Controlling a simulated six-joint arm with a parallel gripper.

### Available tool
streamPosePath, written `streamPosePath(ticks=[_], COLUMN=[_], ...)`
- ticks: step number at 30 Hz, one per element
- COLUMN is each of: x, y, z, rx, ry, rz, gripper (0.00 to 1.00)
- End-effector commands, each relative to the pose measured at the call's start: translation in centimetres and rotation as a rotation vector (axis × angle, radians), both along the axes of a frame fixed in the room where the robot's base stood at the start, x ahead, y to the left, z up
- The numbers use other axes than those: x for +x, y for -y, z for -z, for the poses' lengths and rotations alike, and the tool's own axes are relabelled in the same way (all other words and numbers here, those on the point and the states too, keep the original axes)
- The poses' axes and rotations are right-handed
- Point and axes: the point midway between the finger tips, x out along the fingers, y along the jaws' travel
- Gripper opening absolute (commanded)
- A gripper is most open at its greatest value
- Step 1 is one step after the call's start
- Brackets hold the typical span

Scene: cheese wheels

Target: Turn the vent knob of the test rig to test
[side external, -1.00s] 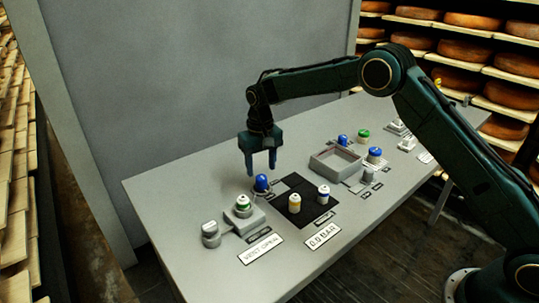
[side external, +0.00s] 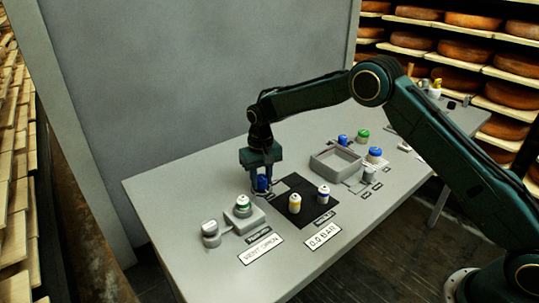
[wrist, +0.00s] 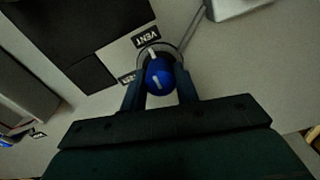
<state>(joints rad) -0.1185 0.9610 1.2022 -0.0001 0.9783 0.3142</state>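The vent knob (side external: 262,182) is a blue round cap with a white line on top, on the grey table left of the black mat. In the wrist view the knob (wrist: 159,76) sits in a pale ring beside a label reading VENT (wrist: 147,37); a second label (wrist: 128,79) is partly hidden. My gripper (side external: 262,185) is lowered over the knob, pointing down. Its fingers (wrist: 158,85) stand on either side of the knob, with what look like narrow gaps, so it appears open around it. A sign (side external: 262,249) reads VENT OPEN.
A sign (side external: 323,237) reads 0.0 BAR. Small capped jars (side external: 295,203) stand on the black mat (side external: 308,211). A grey block with a green-ringed jar (side external: 243,206) is close left of my gripper. An open grey tray (side external: 337,164) is to the right.

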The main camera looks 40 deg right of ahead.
Motion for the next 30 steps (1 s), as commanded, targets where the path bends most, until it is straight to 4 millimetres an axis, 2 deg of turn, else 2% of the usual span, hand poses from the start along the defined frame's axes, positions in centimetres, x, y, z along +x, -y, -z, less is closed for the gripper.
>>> streamPosePath(ticks=[14,20,30], x=[0.01,0.01,0.01], y=[0.0,0.01,0.03], z=[-0.05,-0.06,-0.08], rx=[0.0,0.0,0.0], ry=[0.0,0.0,0.0], rz=[-0.061,-0.169,-0.46], gripper=[0.08,0.08,0.08])
